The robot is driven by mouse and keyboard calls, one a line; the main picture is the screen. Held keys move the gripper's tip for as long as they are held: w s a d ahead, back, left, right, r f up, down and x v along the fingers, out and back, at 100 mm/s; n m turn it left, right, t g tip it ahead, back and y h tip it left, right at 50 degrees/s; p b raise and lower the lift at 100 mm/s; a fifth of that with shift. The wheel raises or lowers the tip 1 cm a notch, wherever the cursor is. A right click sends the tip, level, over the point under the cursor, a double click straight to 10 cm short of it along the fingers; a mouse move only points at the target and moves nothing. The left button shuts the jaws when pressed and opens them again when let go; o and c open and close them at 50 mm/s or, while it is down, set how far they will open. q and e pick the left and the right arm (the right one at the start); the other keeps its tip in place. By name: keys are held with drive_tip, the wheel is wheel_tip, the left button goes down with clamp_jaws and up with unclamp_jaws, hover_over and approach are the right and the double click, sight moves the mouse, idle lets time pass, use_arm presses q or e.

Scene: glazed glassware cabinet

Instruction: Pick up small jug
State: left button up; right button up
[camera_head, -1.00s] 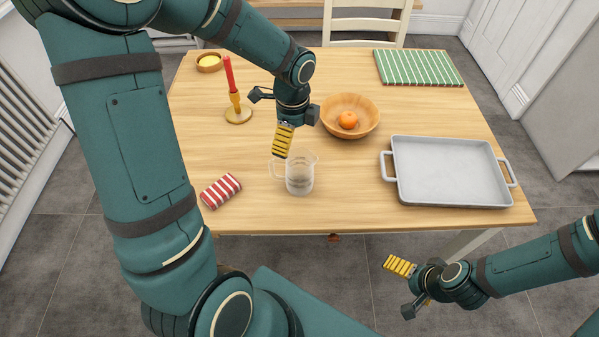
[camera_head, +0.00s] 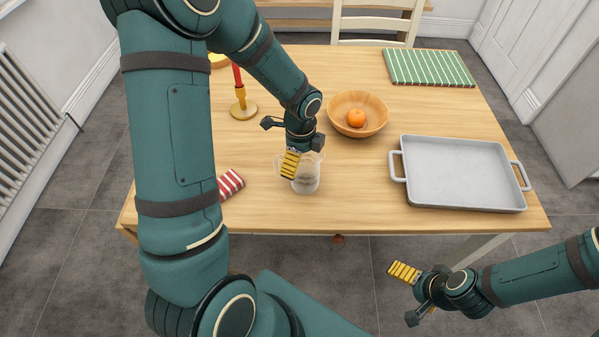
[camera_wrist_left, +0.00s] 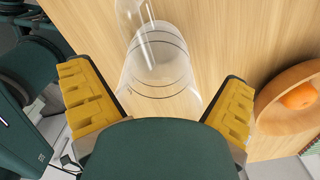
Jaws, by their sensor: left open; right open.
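The small jug (camera_head: 307,181) is clear glass and stands upright near the table's front edge in the head view. It also shows in the left wrist view (camera_wrist_left: 158,65), ahead of and between the fingers. My left gripper (camera_head: 290,165) is open, right at the jug's upper part, and its yellow finger pad hides some of the jug and handle. In the left wrist view both yellow pads (camera_wrist_left: 160,108) are apart with nothing clamped between them. My right gripper (camera_head: 412,290) is open and empty, beyond the table's front edge at the lower right.
A wooden bowl (camera_head: 340,104) with an orange (camera_head: 356,118) stands just behind the jug to the right. A grey tray (camera_head: 460,172) is at right. A candlestick (camera_head: 243,108), red striped cloth (camera_head: 230,184) and green striped mat (camera_head: 430,68) also lie on the table (camera_head: 345,205).

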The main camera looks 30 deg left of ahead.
use_arm(q)
drive_tip(key=shift+r, duration=0.1)
drive_tip(key=c, duration=1.2)
